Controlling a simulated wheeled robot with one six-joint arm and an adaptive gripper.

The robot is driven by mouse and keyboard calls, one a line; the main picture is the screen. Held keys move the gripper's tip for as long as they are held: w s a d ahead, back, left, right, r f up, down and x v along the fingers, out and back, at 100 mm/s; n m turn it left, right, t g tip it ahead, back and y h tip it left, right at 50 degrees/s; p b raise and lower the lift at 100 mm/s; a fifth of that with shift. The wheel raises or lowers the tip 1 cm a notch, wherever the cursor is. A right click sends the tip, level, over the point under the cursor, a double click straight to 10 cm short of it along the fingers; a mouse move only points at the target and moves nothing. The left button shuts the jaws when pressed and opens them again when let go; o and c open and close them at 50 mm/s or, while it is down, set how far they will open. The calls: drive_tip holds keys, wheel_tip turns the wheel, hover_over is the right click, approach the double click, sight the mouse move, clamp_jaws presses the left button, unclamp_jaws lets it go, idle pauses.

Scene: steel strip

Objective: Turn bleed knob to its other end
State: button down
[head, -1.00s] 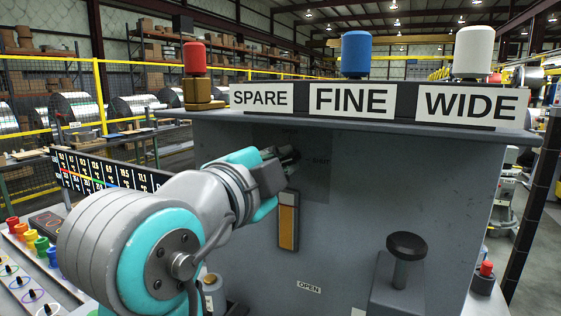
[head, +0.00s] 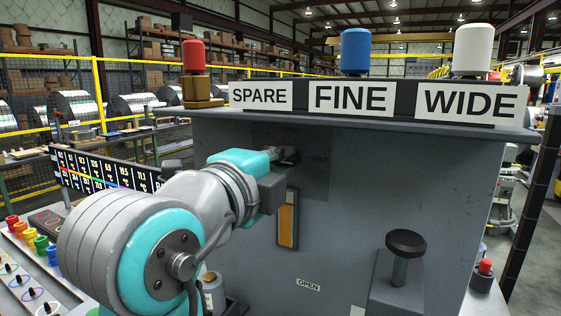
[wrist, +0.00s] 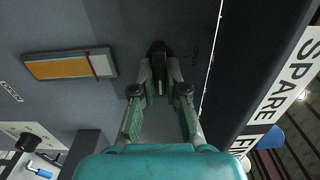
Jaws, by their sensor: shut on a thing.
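The bleed knob (wrist: 158,52) is a small black knob on the grey panel, seen in the wrist view between the fingertips. My gripper (wrist: 160,76) is shut on it, with a finger on each side. In the head view my gripper (head: 286,156) reaches the upper part of the panel (head: 370,190). It hides most of the knob there.
An upright orange and white gauge (head: 288,220) is just below my gripper. A black mushroom-headed post (head: 405,243) stands lower right. An OPEN label (head: 309,285) is low on the panel. A ledge with the SPARE, FINE and WIDE signs (head: 350,98) overhangs the panel.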

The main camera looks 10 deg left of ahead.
drive_tip(key=shift+f, duration=0.1)
drive_tip(key=c, duration=1.2)
unclamp_jaws()
drive_tip(key=shift+s, duration=0.1)
drive_tip(key=v, duration=1.2)
